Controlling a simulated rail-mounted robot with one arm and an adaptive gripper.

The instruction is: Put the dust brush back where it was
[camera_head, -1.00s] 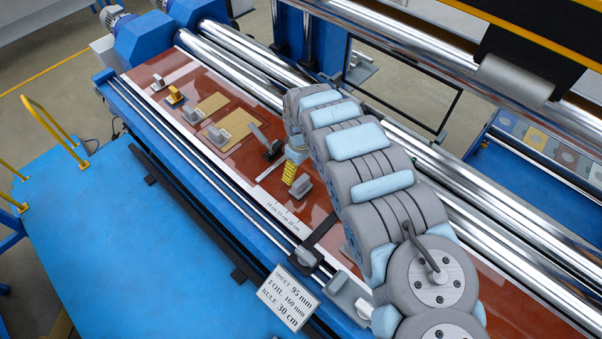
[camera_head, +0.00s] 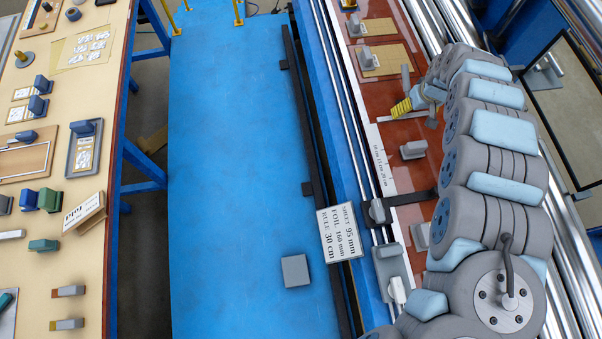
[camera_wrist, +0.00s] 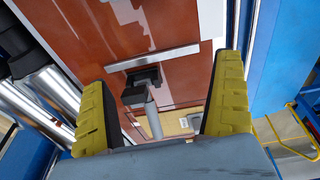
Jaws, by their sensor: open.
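My gripper (camera_wrist: 162,105) is open, its two yellow ribbed fingers wide apart in the wrist view. In the head view my gripper (camera_head: 408,103) is over the red-brown bed of the winder. A small tool with a black head and grey handle (camera_wrist: 142,88) shows between and beyond the fingers in the wrist view. The fingers do not close on it; I cannot tell how far below it is. It may be the dust brush, but I cannot be sure. No other thing is clearly a dust brush.
A grey block-handled piece (camera_head: 413,150) sits on the bed near my gripper. A sign (camera_head: 340,233) stands at the bed's edge. A workbench (camera_head: 95,262) with several trays and blocks is at the left. The blue platform (camera_head: 235,130) between is mostly clear, with a grey square (camera_head: 295,271).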

